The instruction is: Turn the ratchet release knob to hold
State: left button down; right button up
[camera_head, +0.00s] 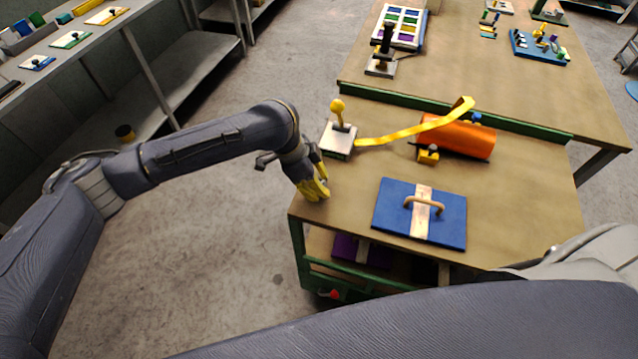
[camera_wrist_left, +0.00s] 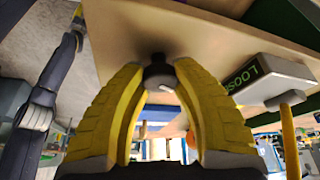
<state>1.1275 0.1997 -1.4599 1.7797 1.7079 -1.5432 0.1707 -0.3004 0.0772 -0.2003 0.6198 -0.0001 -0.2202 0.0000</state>
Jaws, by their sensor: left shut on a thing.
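My left gripper (camera_head: 315,190) is at the near-left corner of the brown bench top (camera_head: 300,207), pointing down. In the left wrist view its two yellow fingers (camera_wrist_left: 160,72) are closed on a small dark knob (camera_wrist_left: 159,77), which sits against the bench top. In the head view the fingers hide this knob. A grey box (camera_head: 339,142) with a yellow ball-topped lever (camera_head: 338,107) stands just beyond the gripper. Its side reads "LOOSE" in the left wrist view (camera_wrist_left: 268,82); no "hold" mark is readable. My right gripper is out of view.
A yellow strap (camera_head: 400,134) runs from the box over an orange cylinder (camera_head: 460,140). A small yellow block (camera_head: 428,157) sits beside the cylinder. Bare bench lies between box and board.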

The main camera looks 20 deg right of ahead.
pick_arm(q)
jog(key=n+t, duration=0.1)
jog(key=n, duration=0.3)
jog(key=shift+n+t, duration=0.4)
jog(key=c, duration=1)
grip_release()
jog(key=shift+o, duration=0.2)
jog(key=v, duration=1.2)
